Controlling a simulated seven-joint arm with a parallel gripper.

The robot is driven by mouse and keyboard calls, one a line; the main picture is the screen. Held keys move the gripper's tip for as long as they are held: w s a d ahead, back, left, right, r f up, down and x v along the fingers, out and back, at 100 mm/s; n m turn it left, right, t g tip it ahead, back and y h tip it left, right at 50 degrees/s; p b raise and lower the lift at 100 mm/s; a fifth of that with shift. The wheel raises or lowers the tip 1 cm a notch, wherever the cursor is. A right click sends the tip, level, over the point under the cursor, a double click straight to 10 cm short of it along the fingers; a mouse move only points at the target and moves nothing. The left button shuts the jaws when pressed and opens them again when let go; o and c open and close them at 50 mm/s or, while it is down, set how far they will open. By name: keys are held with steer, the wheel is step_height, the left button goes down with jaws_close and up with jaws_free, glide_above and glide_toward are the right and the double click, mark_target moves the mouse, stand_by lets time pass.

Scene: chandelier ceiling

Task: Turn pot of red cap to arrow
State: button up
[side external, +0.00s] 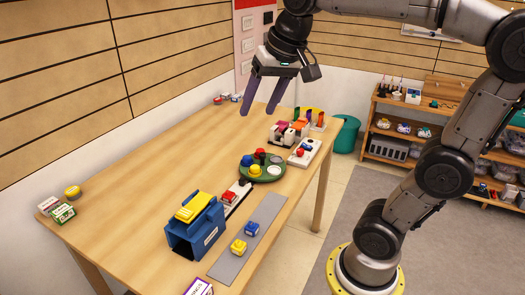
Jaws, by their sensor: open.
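A round green tray (277,182) stands on the table near its right edge and carries several small pots. One pot has a red cap (260,152) and sits toward the back of the tray. A blue-capped pot (246,160) is at the left and a yellow-capped pot (255,171) is at the front. I cannot make out an arrow at this size. My gripper (257,113) is open and empty, with two long purple fingers pointing down. It hangs above the table, up from the tray in the picture and apart from it.
A blue box with a yellow top (194,207) stands in front of the tray. A grey strip (262,219) holds two small pots. The table's left half (130,165) is mostly clear.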

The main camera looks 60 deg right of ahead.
steer(key=w+d+m+g, duration=0.2)
steer(key=w+d+m, duration=0.1)
steer(key=w+d, duration=0.55)
steer(key=m+g, duration=0.3)
steer(key=m, duration=0.2)
glide_above(263, 154)
step_height(263, 154, down, 18)
steer(key=shift+y, duration=0.4)
step_height(263, 154, down, 13)
steer(key=shift+w+f, duration=0.1)
jaws_close()
